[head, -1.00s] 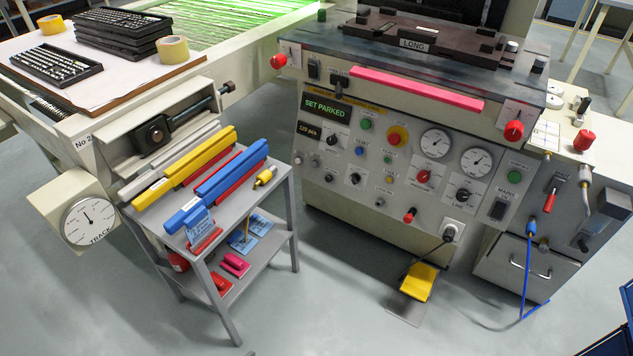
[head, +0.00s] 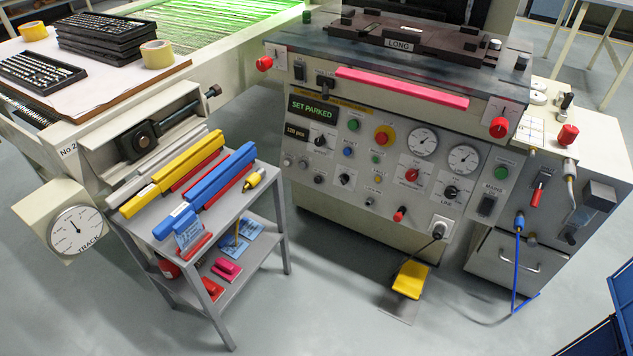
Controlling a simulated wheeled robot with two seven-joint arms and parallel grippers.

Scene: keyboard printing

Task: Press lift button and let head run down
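The grey-white machine (head: 330,215) fills the middle of the head view. Its front panel has a display (head: 313,109) reading SET PARKED. Most labels are too small to read, so I cannot tell which one is the lift button. On top sits a dark plate (head: 430,38) labelled LONG, with a pink bar (head: 402,88) along the front edge. Neither of my grippers shows.
A grey trolley (head: 285,235) with yellow and blue bars stands left of the machine. A yellow foot pedal (head: 410,280) lies on the floor in front. A blue hose (head: 517,262) hangs at the right. A bench (head: 110,78) holds keyboards and tape rolls.

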